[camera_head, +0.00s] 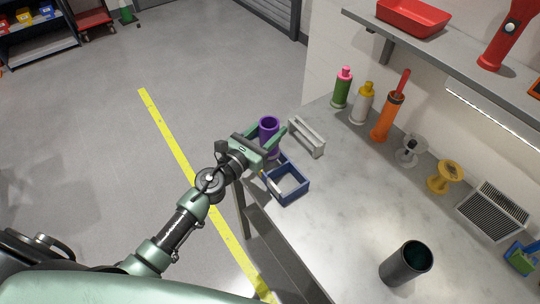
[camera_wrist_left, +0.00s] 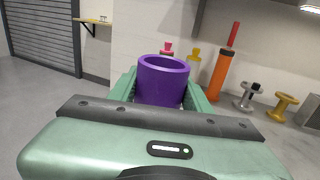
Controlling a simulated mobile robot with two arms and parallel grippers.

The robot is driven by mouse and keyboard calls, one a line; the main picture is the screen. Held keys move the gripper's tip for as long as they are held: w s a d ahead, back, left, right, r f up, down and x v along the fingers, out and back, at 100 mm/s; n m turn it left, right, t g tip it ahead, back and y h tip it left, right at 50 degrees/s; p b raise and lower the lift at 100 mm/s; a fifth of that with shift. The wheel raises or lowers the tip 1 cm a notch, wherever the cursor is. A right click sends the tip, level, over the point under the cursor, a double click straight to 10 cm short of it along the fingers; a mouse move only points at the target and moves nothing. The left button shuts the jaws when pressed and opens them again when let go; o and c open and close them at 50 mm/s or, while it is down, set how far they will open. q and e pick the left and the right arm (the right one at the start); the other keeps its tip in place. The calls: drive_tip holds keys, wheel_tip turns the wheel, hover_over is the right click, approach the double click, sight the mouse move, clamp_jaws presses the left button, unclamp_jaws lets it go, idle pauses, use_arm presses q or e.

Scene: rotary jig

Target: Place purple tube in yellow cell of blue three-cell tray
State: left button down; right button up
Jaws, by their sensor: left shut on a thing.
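A purple tube (camera_head: 268,132) stands upright between the fingers of my left gripper (camera_head: 270,141), which is shut on it near the bench's left edge. The tube's open top also shows in the left wrist view (camera_wrist_left: 163,80), with the green fingers on both sides of it. The blue tray (camera_head: 293,190) lies on the bench just below the gripper in the head view. Part of the tray is hidden by the gripper, and I cannot make out a yellow cell clearly. My right gripper is not in view.
A light grey bracket-like block (camera_head: 307,136) stands right of the tube. A dark cup (camera_head: 405,263) stands at the front right. Bottles (camera_head: 343,88), an orange cylinder (camera_head: 387,117) and spools (camera_head: 445,177) line the wall. The bench's middle is clear.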

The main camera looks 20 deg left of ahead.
use_arm(q)
wheel_tip(320, 180, down, 6)
drive_tip(key=b, duration=0.3)
drive_tip(key=shift+f, duration=0.25)
drive_tip(key=shift+d, duration=0.1)
drive_tip(key=shift+f+b, duration=0.2)
drive_tip(key=shift+b, duration=0.15)
drive_tip(key=c, duration=0.7)
unclamp_jaws()
drive_tip(key=shift+o, duration=0.2)
drive_tip(key=shift+r, duration=0.1)
